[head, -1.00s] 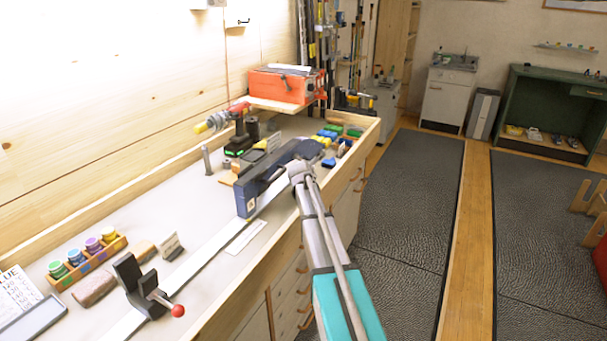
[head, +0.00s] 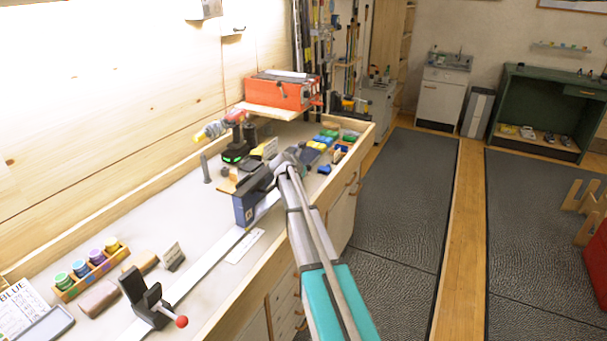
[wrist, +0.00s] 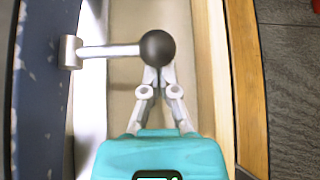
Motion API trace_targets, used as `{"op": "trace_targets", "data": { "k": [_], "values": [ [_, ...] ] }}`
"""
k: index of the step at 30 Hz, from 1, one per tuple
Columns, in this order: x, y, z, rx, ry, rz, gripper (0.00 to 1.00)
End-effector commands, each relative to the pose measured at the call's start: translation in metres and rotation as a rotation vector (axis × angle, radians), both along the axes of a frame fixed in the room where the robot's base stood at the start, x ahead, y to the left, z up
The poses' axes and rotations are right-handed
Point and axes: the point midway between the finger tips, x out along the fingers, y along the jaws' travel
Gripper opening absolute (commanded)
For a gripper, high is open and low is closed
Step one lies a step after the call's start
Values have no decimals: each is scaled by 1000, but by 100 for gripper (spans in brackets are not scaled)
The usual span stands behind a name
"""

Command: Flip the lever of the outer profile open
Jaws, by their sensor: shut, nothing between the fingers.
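In the wrist view a lever with a black ball knob (wrist: 157,48) sticks out rightward from a dark blue, worn clamp body (wrist: 35,100). My gripper (wrist: 156,76) is shut and empty, its fingertips right at the knob's lower edge; I cannot tell whether they touch. In the head view the blue clamp body (head: 246,208) stands on a long pale bar (head: 215,256). My arm hides the lever and most of my gripper there. A black clamp (head: 144,296) with a red ball lever (head: 181,321) stands at the bar's near end.
Jars in a wooden rack (head: 92,275), a small sign (head: 173,256) and a notepad lie at left. A cordless drill, coloured blocks and a red toolbox (head: 278,92) are at the far end. The bench has a raised wooden front edge (wrist: 221,90). Open floor lies to the right.

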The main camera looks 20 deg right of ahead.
Motion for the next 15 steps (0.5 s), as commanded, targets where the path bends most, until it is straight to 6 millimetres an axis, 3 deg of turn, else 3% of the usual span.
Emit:
{"op": "trace_targets", "data": {
  "k": [15],
  "values": [
    [3,2,31,-222,289,1,0]
  ]
}}
